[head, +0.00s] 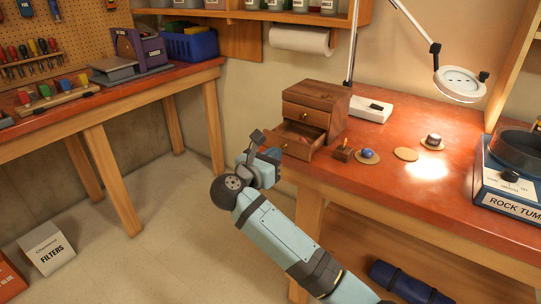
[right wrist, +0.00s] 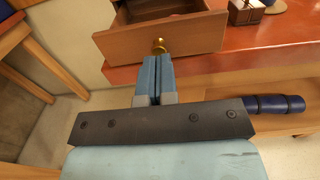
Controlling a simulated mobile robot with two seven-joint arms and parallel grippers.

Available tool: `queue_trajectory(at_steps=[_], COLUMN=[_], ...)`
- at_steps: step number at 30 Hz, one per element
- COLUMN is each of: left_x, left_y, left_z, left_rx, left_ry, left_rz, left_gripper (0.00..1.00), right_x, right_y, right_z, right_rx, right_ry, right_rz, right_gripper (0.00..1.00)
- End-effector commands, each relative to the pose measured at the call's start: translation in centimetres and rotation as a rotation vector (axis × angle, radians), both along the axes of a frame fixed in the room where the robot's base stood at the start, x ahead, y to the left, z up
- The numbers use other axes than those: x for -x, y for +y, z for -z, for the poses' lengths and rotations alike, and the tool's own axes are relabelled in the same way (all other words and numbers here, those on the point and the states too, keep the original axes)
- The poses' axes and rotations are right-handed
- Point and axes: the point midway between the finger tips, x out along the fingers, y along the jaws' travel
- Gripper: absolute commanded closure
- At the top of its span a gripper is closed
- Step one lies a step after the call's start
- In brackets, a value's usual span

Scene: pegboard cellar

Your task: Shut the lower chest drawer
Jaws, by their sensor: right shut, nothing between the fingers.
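The small wooden chest (head: 318,96) stands on the red bench top in the head view. Its lower drawer (head: 297,137) is pulled out towards the front left, and its upper drawer (head: 304,115) looks shut. In the right wrist view the lower drawer's front (right wrist: 195,36) is close ahead, with a brass knob (right wrist: 158,46) at its middle. My right gripper (head: 273,154) is shut and empty. Its fingertips (right wrist: 155,60) are right at the drawer front, just below the knob; I cannot tell whether they touch. My left gripper is not in view.
Right of the drawer are a small wooden block (head: 342,151), a blue ball on a disc (head: 367,156) and an empty round disc (head: 406,154). A magnifier lamp (head: 459,82) hangs over the bench. A blue roll (head: 402,281) lies below.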

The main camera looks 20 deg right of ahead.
Motion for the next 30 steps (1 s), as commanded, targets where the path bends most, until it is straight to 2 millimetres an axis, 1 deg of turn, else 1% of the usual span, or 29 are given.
queue_trajectory(at_steps=[10,17,21,26,30], left_x=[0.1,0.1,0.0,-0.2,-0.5], left_y=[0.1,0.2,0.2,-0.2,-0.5], left_z=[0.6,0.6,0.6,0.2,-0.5], left_rx=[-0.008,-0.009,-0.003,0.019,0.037], left_ry=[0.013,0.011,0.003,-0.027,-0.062], left_rz=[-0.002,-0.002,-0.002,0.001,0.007], left_gripper=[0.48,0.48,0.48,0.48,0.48], right_x=[-0.2,-0.2,-0.6,-1.7,-2.8], right_y=[-0.3,-0.3,-0.5,-1.8,-3.6], right_z=[0.0,0.0,0.0,0.0,0.3], right_rx=[-0.001,-0.001,-0.009,-0.014,-0.007], right_ry=[0.0,0.0,-0.004,-0.007,0.001], right_rz=[-0.002,-0.002,-0.006,-0.006,0.0], right_gripper=[1.0,1.0,1.0,1.0,1.0])
